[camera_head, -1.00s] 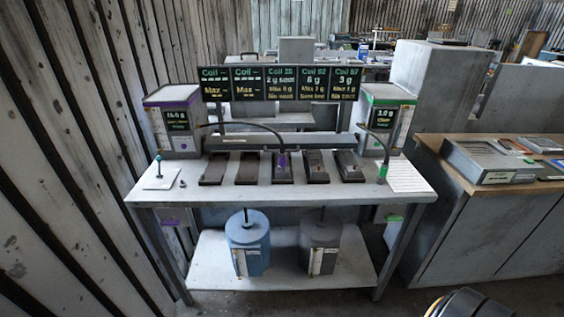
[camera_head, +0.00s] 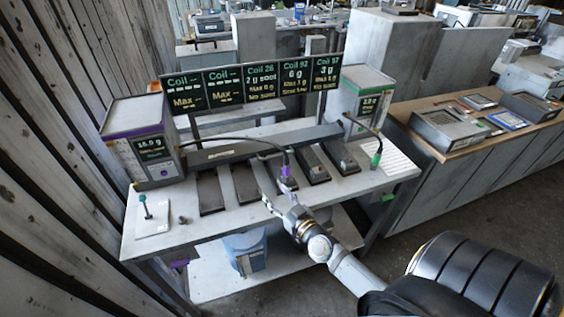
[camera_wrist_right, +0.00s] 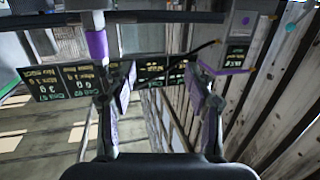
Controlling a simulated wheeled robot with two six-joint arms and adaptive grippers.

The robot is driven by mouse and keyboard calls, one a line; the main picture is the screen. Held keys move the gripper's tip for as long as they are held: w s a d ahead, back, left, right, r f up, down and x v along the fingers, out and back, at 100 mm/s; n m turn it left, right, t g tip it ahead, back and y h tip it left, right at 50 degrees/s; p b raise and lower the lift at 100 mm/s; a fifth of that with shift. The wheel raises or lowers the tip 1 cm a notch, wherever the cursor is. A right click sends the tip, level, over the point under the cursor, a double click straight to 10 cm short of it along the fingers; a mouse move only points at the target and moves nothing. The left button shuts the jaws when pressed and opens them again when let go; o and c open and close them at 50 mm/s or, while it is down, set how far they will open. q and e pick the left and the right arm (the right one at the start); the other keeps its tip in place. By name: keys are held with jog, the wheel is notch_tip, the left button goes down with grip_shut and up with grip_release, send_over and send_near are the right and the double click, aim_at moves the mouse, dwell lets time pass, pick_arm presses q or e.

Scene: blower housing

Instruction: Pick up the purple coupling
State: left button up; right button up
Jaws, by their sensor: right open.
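The purple coupling (camera_head: 286,172) is on the end of a black hose and stands upright at the middle coil block on the bench. The hose runs to the purple-trimmed box (camera_head: 150,145). My right gripper (camera_head: 276,202) is in front of the coupling, near the bench's front edge, open and empty. In the right wrist view, the coupling (camera_wrist_right: 97,44) shows at the upper left, outside the open fingers of the gripper (camera_wrist_right: 161,72). My left gripper is not in view.
A green coupling (camera_head: 376,158) hangs from a second hose at the right, by the green-trimmed box (camera_head: 362,92). Several dark coil blocks line the bench. A display board (camera_head: 245,80) stands behind. A small stand (camera_head: 146,207) is at the left.

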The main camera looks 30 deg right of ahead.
aim_at(288, 172)
jog(key=d+m+h, duration=0.2)
jog(key=d+h, duration=0.2)
jog(key=d, duration=0.3)
jog(key=x, duration=0.4)
jog(key=shift+w+f, duration=0.1)
jog(key=shift+f, duration=0.15)
jog(key=shift+w+d+m, duration=0.2)
jog(key=shift+w+m, duration=0.05)
jog(key=shift+m, duration=0.05)
jog(key=b+x, duration=0.1)
jog(key=x, duration=0.4)
jog(key=shift+d+f, duration=0.15)
jog(key=shift+f, duration=0.05)
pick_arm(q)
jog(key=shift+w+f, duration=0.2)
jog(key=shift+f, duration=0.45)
pick_arm(e)
jog(key=shift+r, duration=0.1)
jog(key=shift+s, duration=0.1)
jog(key=shift+c, duration=0.6)
grip_shut()
